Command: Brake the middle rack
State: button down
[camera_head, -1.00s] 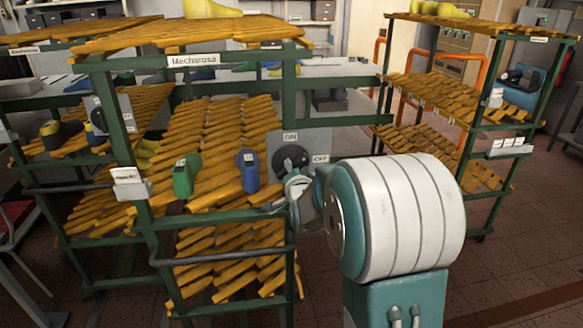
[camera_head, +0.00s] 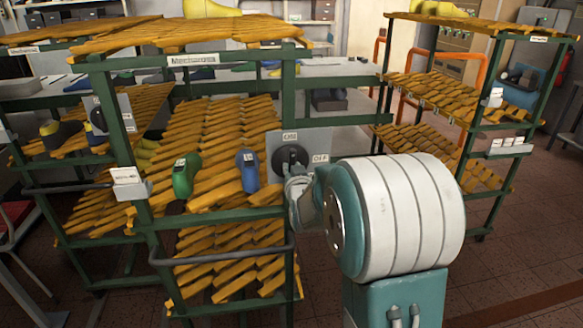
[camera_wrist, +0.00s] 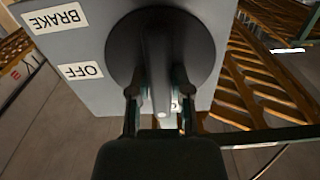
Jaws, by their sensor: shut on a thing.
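The middle rack (camera_head: 178,62) is a green-framed cart with slatted orange shelves, labelled "Mechanosa" or similar. A grey brake plate (camera_head: 318,142) on its right front post carries a round black knob (camera_head: 291,157). In the wrist view, the plate (camera_wrist: 80,20) has upside-down labels "BRAKE" and "OFF" at left. The knob's disc (camera_wrist: 120,50) bears a raised bar handle (camera_wrist: 158,50) running up and down the picture. My gripper (camera_wrist: 157,98) has a finger on each side of the handle and is shut on it. In the head view my gripper (camera_head: 300,190) partly covers the knob's lower part.
A green shoe last (camera_head: 186,176) and a blue one (camera_head: 249,172) stand on the rack's shelf, left of the plate. A grey handlebar (camera_head: 222,257) crosses the rack's front. Another rack (camera_head: 470,110) stands at right, with clear tiled floor (camera_head: 510,245) before it.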

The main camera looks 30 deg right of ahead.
jog(key=shift+f+n, duration=0.1)
jog(key=shift+n, duration=0.3)
jog(key=c, duration=0.5)
grip_release()
jog(key=shift+c, duration=0.2)
jog(key=v, duration=1.2)
jog(key=shift+a, duration=0.1)
